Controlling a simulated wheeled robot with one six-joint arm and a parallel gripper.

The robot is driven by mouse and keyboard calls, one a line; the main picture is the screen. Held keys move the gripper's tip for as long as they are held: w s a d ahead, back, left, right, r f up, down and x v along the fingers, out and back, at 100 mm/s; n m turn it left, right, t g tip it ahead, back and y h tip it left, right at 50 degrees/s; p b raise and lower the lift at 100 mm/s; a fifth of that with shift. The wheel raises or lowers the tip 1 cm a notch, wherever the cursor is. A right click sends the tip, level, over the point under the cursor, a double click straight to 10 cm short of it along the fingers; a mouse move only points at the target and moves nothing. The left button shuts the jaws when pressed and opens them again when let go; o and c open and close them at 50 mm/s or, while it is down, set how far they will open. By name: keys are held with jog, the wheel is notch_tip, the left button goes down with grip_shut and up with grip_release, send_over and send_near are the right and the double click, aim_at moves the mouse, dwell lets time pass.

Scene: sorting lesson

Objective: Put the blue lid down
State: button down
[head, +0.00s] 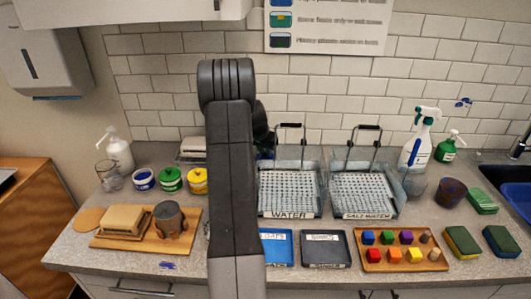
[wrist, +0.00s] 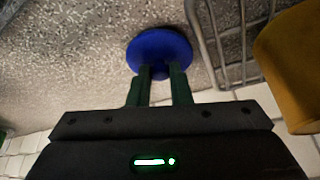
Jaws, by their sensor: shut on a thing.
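The blue lid (wrist: 160,45) is a round disc in the wrist view. My gripper (wrist: 162,72) is shut on it at its near side, between two dark green fingers. Speckled grey counter shows around the lid; I cannot tell whether the lid touches it. In the head view my arm hides most of the gripper and the lid. A blue pot (head: 144,180) with a white band stands at the left of the counter, beside a green pot (head: 170,180) and a yellow pot (head: 197,182).
A wire rack (wrist: 222,40) and a yellow object (wrist: 290,65) are close to the lid's right in the wrist view. Water (head: 290,195) and salt water (head: 365,190) basins stand right of my arm. A wooden board (head: 100,242) lies front left.

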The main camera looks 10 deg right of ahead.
jog(key=shift+f, duration=0.65)
jog(key=shift+f, duration=0.15)
jog(key=c, duration=1.3)
grip_release()
jog(key=b+v, duration=0.2)
jog(key=v, duration=1)
